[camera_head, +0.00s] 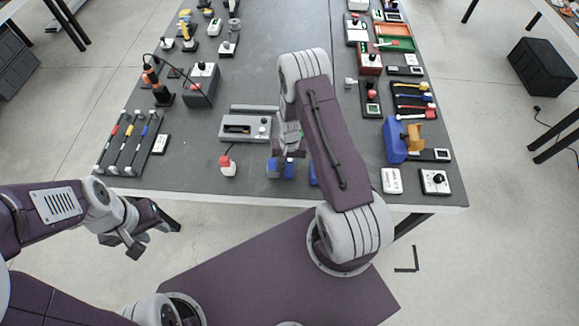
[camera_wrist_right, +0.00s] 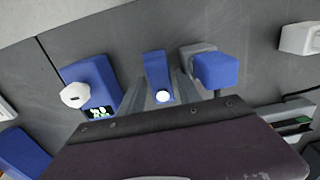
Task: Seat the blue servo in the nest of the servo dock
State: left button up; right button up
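Several blue blocks stand near the table's front edge. The head view shows one at the left (camera_head: 273,168), one in the middle (camera_head: 290,167) and a mostly hidden one at the right (camera_head: 313,176). In the right wrist view, a blue block with a white round top (camera_wrist_right: 157,68) lies between my fingers; another with a white horn (camera_wrist_right: 92,78) is left and a plain one (camera_wrist_right: 216,70) right. My right gripper (camera_head: 287,150) points down over them, fingers apart; contact is unclear. A grey dock with a dark slot (camera_head: 262,138) sits behind. My left gripper (camera_head: 145,238) is open and empty, off the table.
A red-and-white block (camera_head: 228,167) stands left of the blue ones. A rack of coloured rods (camera_head: 129,140) lies at the left. A blue stand with an orange part (camera_head: 396,143) and small boxes line the right. The far middle of the table is clear.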

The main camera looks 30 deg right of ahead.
grip_shut()
